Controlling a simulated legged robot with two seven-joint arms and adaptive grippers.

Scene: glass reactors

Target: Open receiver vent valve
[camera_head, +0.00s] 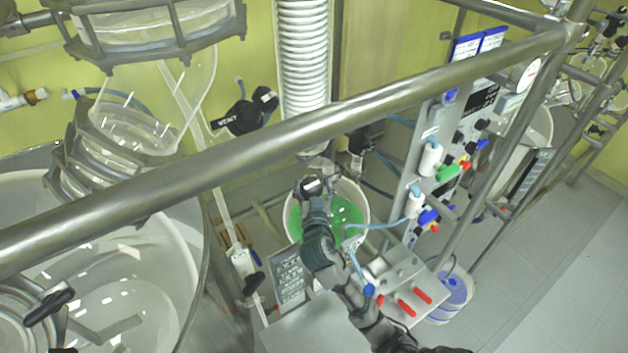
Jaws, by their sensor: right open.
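A black valve handle marked VENT (238,118) sits left of the white corrugated hose, against the yellow wall. A second black knob (264,98) is beside it at its upper right. My right arm comes in from the bottom right. My right gripper (312,187) is open, below and to the right of the VENT handle and apart from it in the picture. It shows in front of the rim of a white bucket with green liquid (347,215). The finger gap is small and hard to make out. My left gripper is not in view.
A thick metal rail (420,92) crosses the view in front of the valve area. Glass vessels (135,125) stand at the left. The white corrugated hose (303,50) hangs at the centre.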

